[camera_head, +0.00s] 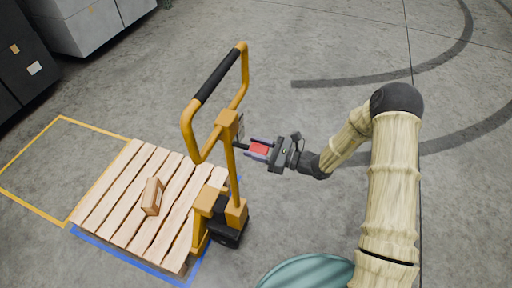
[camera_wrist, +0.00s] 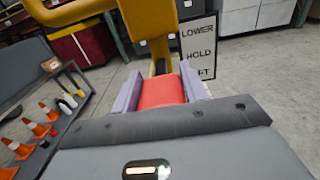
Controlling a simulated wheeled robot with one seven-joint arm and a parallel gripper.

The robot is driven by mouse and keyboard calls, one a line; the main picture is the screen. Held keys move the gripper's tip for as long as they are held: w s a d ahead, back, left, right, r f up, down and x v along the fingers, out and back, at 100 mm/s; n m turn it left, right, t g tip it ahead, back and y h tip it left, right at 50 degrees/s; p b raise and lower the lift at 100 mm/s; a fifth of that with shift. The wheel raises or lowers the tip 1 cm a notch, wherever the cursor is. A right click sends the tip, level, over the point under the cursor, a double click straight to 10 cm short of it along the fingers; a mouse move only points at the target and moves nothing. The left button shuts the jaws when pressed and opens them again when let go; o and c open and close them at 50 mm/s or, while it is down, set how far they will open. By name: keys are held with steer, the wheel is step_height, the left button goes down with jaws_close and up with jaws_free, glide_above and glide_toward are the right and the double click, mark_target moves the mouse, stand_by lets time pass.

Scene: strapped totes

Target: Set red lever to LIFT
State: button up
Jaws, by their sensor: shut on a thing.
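The red lever (camera_head: 259,148) sticks out from the upright post of a yellow pallet jack (camera_head: 229,125). My gripper (camera_head: 262,148) is shut on the lever, with one finger on each side of it. In the wrist view the red lever (camera_wrist: 163,92) lies between the two purple-grey fingers. Behind it, a white sign (camera_wrist: 198,48) reads LOWER, HOLD and a partly covered bottom word ending in "T". The lever stands near the level of that bottom word, but its exact setting I cannot tell.
A wooden pallet (camera_head: 125,205) with a small wooden block (camera_head: 152,196) sits at the jack's forks. The jack's black-gripped loop handle (camera_head: 218,75) rises above my gripper. A cart with orange cones (camera_wrist: 38,128) shows at left. Floor to the right is clear.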

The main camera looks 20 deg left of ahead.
mark_target(246, 148)
steer(key=shift+d+f+t+y+b, duration=0.1)
steer(key=shift+f+t+y+b, duration=0.2)
steer(key=shift+f+y+b, duration=1.3)
steer(key=b, duration=0.2)
steer(key=shift+r+y+b, duration=0.15)
steer(key=shift+y+b, duration=0.15)
steer(key=shift+b, duration=0.1)
steer(key=shift+y+b, duration=0.6)
steer(key=shift+y, duration=0.1)
steer(key=o, duration=1.4)
